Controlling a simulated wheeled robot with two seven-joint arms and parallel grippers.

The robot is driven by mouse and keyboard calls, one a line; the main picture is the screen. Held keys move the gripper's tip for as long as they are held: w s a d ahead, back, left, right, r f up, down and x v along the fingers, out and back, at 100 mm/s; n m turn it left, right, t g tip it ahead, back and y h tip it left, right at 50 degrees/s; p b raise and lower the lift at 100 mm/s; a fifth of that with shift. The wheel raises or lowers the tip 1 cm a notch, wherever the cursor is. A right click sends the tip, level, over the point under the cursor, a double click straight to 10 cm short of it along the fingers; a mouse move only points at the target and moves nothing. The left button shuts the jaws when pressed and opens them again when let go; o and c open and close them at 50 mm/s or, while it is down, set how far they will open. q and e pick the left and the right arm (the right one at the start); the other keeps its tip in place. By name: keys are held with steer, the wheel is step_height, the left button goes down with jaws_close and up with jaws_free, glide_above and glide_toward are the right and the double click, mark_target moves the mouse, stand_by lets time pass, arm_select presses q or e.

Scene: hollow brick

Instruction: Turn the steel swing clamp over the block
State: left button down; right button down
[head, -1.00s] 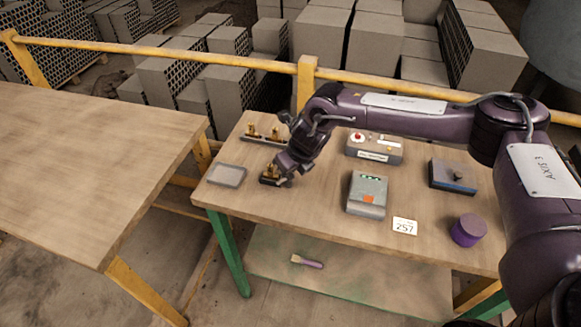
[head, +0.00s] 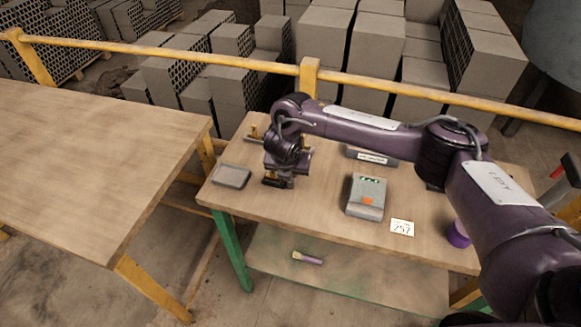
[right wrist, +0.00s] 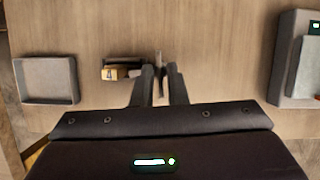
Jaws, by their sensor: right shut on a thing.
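The clamp fixture (head: 275,181) sits on the workbench, low and dark, to the right of the shallow grey tray. My right gripper (head: 287,180) reaches down onto it and hides much of it. In the right wrist view a brass-coloured block (right wrist: 113,73) lies on the dark base, left of the fingers. My right gripper's fingers (right wrist: 160,82) are shut on a thin grey upright piece, the steel swing clamp (right wrist: 158,62), which stands beside the block. Whether the clamp's arm lies over the block is hard to tell. My left gripper is not in view.
The shallow grey tray (head: 231,176) lies at the bench's left. A grey box with an orange patch (head: 366,196), a "257" card (head: 402,227) and a purple cylinder (head: 458,235) are to the right. Another fixture (head: 252,133) and a control box (head: 371,157) are partly hidden behind my arm.

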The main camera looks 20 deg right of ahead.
steer(key=shift+w+r+m, duration=0.1)
steer(key=shift+m, duration=0.5)
steer(key=c, duration=1.6)
jaws_free()
steer(key=shift+a+r, duration=0.1)
steer(key=shift+r, duration=0.05)
steer(key=p+v, duration=0.2)
steer(key=v, duration=0.5)
steer(key=shift+r, duration=0.15)
